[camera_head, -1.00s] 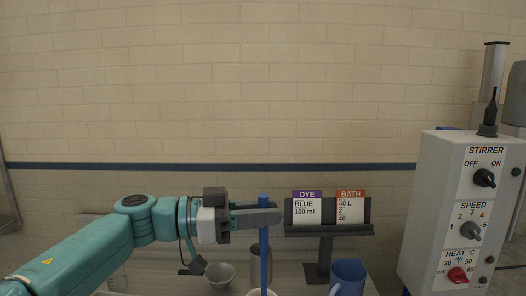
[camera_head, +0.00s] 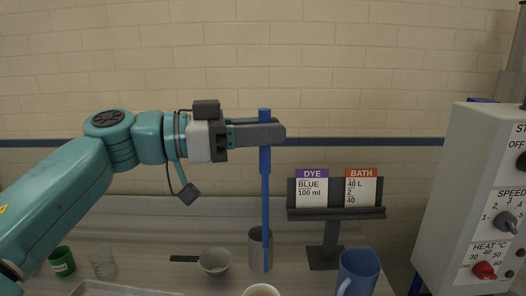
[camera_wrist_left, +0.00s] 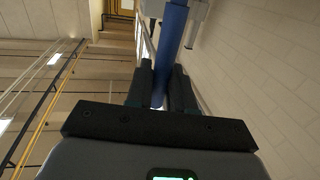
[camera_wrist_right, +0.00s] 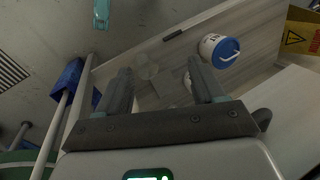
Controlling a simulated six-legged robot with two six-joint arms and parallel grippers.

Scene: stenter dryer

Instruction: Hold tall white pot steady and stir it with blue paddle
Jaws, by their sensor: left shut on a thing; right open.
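My left gripper (camera_head: 264,133) is shut on the upper part of the blue paddle (camera_head: 266,210), which hangs upright over the table. The paddle and the left gripper's fingers (camera_wrist_left: 160,88) also show in the left wrist view. A pale round rim (camera_head: 262,290), likely the tall white pot, shows at the bottom edge of the head view; its body is cut off. The paddle's lower end appears just above this rim. My right gripper (camera_wrist_right: 163,92) is open and empty in its wrist view and is not in the head view.
A metal cup (camera_head: 256,252) stands behind the paddle, and a grey ladle-like bowl (camera_head: 215,262) is left of it. A blue jug (camera_head: 358,273) and card stand (camera_head: 335,212) are right. A control box (camera_head: 465,200) bounds the right side. A green cup (camera_head: 62,262) is far left.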

